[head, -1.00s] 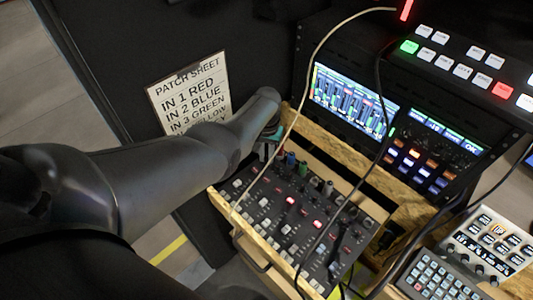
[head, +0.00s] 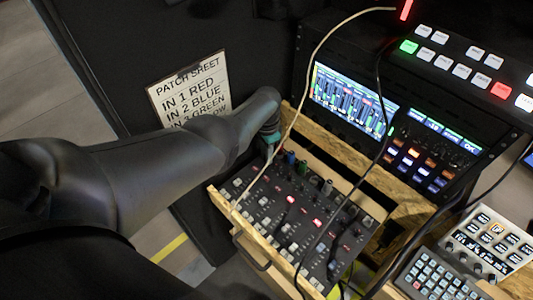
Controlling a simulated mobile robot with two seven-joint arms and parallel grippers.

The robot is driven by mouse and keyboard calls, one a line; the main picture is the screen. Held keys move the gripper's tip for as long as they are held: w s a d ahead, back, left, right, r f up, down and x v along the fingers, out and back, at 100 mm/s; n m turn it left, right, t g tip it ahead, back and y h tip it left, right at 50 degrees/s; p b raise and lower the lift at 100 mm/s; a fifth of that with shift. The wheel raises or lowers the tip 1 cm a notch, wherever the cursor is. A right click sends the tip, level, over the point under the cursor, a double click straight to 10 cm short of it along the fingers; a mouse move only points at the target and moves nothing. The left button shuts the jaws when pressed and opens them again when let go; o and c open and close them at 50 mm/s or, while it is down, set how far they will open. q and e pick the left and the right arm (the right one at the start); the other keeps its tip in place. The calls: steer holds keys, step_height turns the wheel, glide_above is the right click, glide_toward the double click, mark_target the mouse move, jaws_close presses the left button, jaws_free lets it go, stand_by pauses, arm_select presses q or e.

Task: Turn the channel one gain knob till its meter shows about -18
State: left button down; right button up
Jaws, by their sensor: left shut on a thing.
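The audio mixer (head: 285,232) sits in a wooden tray, with rows of small knobs, buttons and a few red lights. My right gripper is not in view.
A patch sheet (head: 187,90) hangs on the dark wall behind my left arm. A thin pale cable (head: 305,75) and a black cable (head: 381,95) cross over the mixer. A button panel (head: 470,62), a smaller keypad (head: 437,277) and a grey device (head: 490,243) lie to the right.

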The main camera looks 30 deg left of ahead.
arm_select(q)
steer(key=shift+m, duration=0.3)
steer(key=c, duration=0.8)
jaws_free()
steer(key=shift+r, duration=0.1)
step_height(320, 180, up, 8)
steer(key=p, duration=0.6)
step_height(320, 180, up, 7)
steer(key=p, duration=0.2)
steer(key=shift+p, duration=0.35)
